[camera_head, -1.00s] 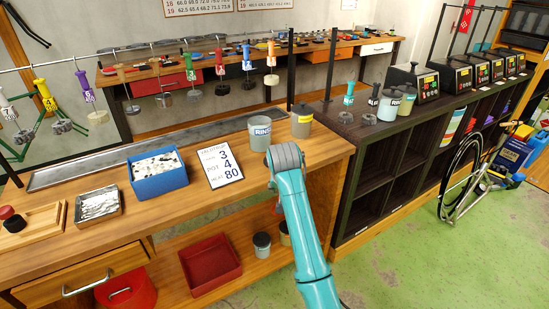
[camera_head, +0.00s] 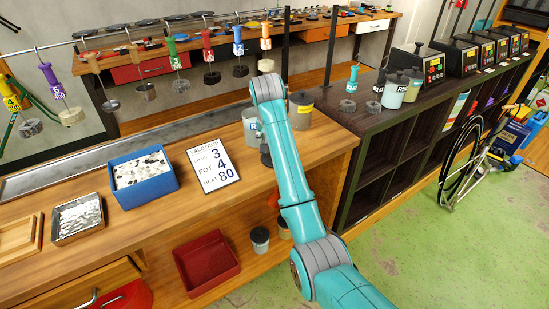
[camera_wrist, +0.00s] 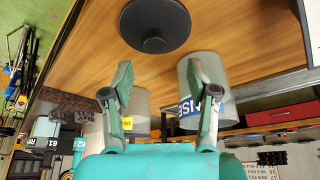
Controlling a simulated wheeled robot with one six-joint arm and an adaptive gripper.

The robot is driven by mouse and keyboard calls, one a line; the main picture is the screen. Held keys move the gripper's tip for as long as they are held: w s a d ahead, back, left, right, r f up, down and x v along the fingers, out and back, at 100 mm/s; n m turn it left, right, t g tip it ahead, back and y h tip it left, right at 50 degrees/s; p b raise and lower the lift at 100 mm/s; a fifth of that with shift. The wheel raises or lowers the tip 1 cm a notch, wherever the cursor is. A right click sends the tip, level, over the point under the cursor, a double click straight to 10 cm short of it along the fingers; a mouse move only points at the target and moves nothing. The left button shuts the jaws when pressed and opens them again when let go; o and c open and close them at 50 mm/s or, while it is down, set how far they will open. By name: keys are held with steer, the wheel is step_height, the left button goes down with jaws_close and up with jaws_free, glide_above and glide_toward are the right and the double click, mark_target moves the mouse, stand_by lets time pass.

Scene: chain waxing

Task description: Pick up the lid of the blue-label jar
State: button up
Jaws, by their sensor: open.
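In the wrist view a dark round lid with a knob (camera_wrist: 155,22) lies knob up on the wooden counter, apart from the jars. The grey jar with the blue RINSE label (camera_wrist: 213,68) stands on the counter there, partly behind one finger. In the head view this jar (camera_head: 249,128) is partly covered by my arm. My gripper (camera_wrist: 158,76) is open and empty, its two fingers spread, with the lid beyond the fingertips. In the head view my arm hides much of the space around my gripper.
A yellow-label jar (camera_head: 301,117) stands right of the blue-label jar. A blue tray (camera_head: 150,188), a metal tray (camera_head: 77,235) and a number card (camera_head: 213,166) are on the counter. Tools hang from a rail (camera_head: 140,30) behind. A red bin (camera_head: 205,265) is on the shelf below.

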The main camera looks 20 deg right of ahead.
steer(key=f, duration=0.4)
steer(key=shift+w+d, duration=0.2)
steer(key=shift+d, duration=0.2)
steer(key=shift+w+f, duration=0.25)
steer(key=shift+f, duration=0.35)
steer(key=shift+d, duration=0.1)
jaws_close()
